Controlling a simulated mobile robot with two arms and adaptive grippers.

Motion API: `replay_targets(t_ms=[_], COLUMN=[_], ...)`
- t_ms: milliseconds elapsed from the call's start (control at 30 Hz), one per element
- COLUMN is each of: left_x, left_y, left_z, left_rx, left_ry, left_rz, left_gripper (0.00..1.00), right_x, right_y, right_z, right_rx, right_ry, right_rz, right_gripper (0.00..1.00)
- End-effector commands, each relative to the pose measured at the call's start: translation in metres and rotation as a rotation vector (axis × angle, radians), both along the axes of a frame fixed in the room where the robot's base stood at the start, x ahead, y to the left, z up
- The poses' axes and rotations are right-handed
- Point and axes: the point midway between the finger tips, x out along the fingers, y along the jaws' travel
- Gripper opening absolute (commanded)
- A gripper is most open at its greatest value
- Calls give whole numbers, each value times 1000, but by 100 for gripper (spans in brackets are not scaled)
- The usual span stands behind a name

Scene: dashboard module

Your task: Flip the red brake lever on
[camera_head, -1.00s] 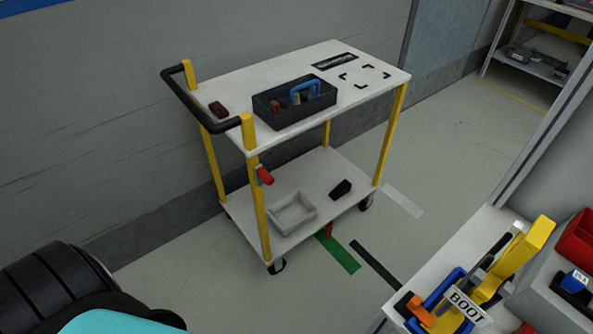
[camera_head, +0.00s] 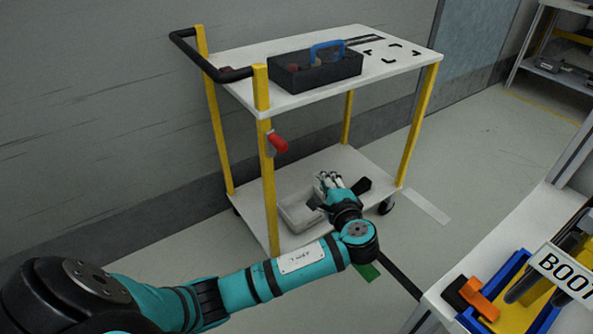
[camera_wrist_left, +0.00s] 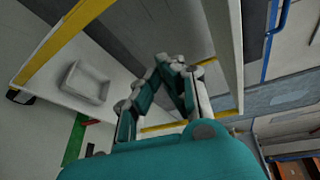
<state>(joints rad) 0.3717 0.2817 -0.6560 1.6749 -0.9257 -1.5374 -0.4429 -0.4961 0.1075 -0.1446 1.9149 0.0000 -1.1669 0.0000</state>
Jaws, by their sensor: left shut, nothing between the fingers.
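The red brake lever (camera_head: 277,143) sits on a small grey bracket on the cart's near yellow post (camera_head: 268,190), below the top shelf. It sticks out to the right of the post. My left gripper (camera_head: 328,177) is shut and empty. In the head view it appears below and to the right of the lever, in front of the lower shelf, apart from the lever. In the left wrist view its fingers (camera_wrist_left: 168,62) meet at the tips with nothing between them. I cannot make out the lever in that view. My right gripper is not in view.
The cart's top shelf (camera_head: 300,98) carries a dark tote with a blue handle (camera_head: 315,72). A grey tray (camera_head: 300,210) lies on the lower shelf (camera_head: 345,160). A bench with a blue bin (camera_head: 510,280) stands at lower right.

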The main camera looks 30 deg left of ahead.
Motion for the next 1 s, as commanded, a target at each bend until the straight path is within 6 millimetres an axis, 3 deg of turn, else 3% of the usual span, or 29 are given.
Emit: replay_targets(t_ms=[100, 233, 667, 1000], left_x=[-10, -17, -11, 30], left_y=[-1, 0, 7, 58], left_z=[38, 56, 57, 53], left_rx=[51, 65, 66, 68], left_ry=[-99, -133, -132, -132], left_rz=[52, 76, 80, 82], left_gripper=[0, 0, 0, 0], right_x=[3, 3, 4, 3], right_y=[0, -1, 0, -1], right_z=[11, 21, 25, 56], right_rx=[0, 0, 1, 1], right_ry=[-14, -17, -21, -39], right_rz=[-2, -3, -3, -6], right_gripper=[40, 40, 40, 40])
